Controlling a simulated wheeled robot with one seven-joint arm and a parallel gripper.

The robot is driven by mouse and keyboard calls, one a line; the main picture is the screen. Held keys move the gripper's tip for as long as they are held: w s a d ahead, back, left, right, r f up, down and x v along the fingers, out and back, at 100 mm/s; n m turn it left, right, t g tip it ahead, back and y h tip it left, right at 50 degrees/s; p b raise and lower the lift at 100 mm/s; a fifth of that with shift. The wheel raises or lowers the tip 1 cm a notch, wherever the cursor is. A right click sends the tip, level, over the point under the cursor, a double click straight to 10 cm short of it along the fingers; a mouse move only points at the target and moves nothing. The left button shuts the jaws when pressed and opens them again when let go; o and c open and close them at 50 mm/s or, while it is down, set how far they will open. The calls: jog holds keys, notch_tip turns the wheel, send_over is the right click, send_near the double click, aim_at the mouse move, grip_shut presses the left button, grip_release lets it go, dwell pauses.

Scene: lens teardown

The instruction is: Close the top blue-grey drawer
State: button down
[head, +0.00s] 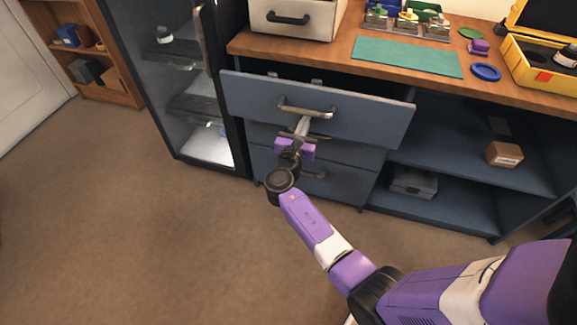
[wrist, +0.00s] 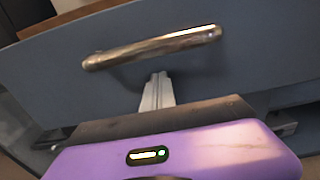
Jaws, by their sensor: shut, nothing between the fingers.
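The top blue-grey drawer (head: 350,115) stands pulled out from under the wooden workbench, and its front panel sits well ahead of the cabinet. Its metal bar handle (head: 306,108) is on the front, and the handle also shows in the wrist view (wrist: 152,46). My gripper (head: 301,126) is shut and empty, just in front of the drawer front and a little below the handle. In the wrist view my fingertips (wrist: 157,80) point at the drawer front under the handle. I cannot tell whether they touch it.
Lower drawers (head: 340,177) sit below, and open shelves (head: 460,165) with a brown box (head: 504,154) stand to the right. A glass-doored cabinet (head: 190,90) is at the left. The bench top carries a green mat (head: 406,56). The floor (head: 130,220) at left is clear.

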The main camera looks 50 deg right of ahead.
jog(key=b+x, duration=0.2)
jog(key=x, duration=0.7)
jog(key=shift+w+d+f+b, duration=0.1)
jog(key=shift+d+f+b, duration=0.05)
jog(key=shift+d+b, duration=0.15)
jog(key=shift+w+d+r, duration=0.15)
jog(key=shift+d+r, duration=0.05)
jog(key=shift+d, duration=0.2)
jog(key=shift+d, duration=0.1)
